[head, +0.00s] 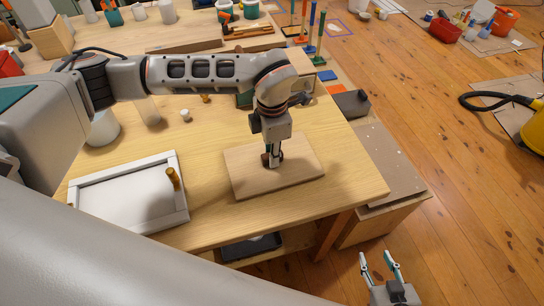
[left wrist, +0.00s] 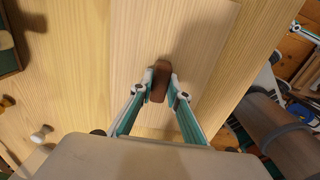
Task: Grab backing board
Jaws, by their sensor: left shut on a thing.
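The backing board (head: 245,178) is a flat light-wood rectangle lying on the wooden table. A small brown handle stands near its middle; this handle shows in the left wrist view (left wrist: 160,82), with the board (left wrist: 135,45) beneath it. My left gripper (head: 272,161) reaches straight down over the board and is shut on the handle, one fingertip on each side. Whether the board is lifted at all I cannot tell. My right gripper (head: 382,264) is open and empty, low at the right, away from the table.
A white frame (head: 80,196) lies on the table left of the board, with a brass-coloured peg (head: 173,178) at its right side. White containers (head: 103,128) and a small white knob (head: 185,115) stand behind. A dark object (head: 350,103) sits near the table's right edge.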

